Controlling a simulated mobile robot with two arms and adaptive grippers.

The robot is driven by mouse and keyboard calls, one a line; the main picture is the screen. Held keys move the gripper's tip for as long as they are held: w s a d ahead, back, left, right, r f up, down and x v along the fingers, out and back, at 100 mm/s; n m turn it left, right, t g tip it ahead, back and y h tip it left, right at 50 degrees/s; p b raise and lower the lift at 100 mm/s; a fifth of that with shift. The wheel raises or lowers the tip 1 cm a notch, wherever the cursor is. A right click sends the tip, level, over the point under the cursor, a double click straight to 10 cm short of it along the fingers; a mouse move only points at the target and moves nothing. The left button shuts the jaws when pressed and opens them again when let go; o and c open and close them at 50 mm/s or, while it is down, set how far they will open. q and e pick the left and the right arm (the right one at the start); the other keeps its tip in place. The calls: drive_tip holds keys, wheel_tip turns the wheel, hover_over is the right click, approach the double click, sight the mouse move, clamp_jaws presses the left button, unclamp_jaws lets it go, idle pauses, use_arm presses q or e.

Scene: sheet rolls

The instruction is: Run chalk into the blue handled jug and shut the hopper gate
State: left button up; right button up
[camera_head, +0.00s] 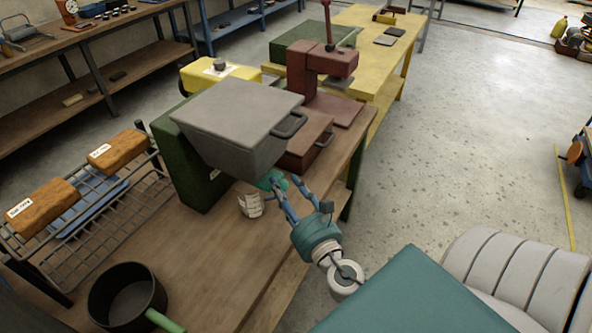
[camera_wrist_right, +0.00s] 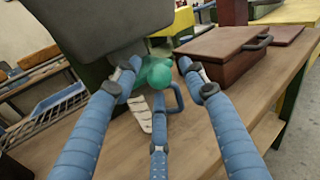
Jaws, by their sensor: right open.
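The grey hopper (camera_head: 238,115) sits on a dark green stand (camera_head: 190,180) on the wooden bench. A teal rounded knob (camera_wrist_right: 155,73), seemingly the gate's handle, shows below it; it also shows in the head view (camera_head: 266,180). The white jug (camera_head: 250,206) with dark markings stands on the bench under the hopper's front. Its blue handle (camera_wrist_right: 177,98) faces right in the wrist view. My right gripper (camera_head: 283,187) is open, its fingers spread on both sides of the knob, above the handle. Contact cannot be told. The jug's inside and the gate are hidden. My left gripper is out of view.
A dark red box (camera_head: 308,142) with a handle is right of the hopper, before a dark red press (camera_head: 322,65). A wire rack (camera_head: 100,215) with orange-brown blocks and a black pan (camera_head: 126,297) are at left. The bench (camera_head: 190,265) is clear in front of the jug.

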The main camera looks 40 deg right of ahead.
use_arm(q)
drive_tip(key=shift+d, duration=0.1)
use_arm(e)
drive_tip(key=s+a, duration=0.2)
drive_tip(key=s, duration=0.8)
idle(2.3)
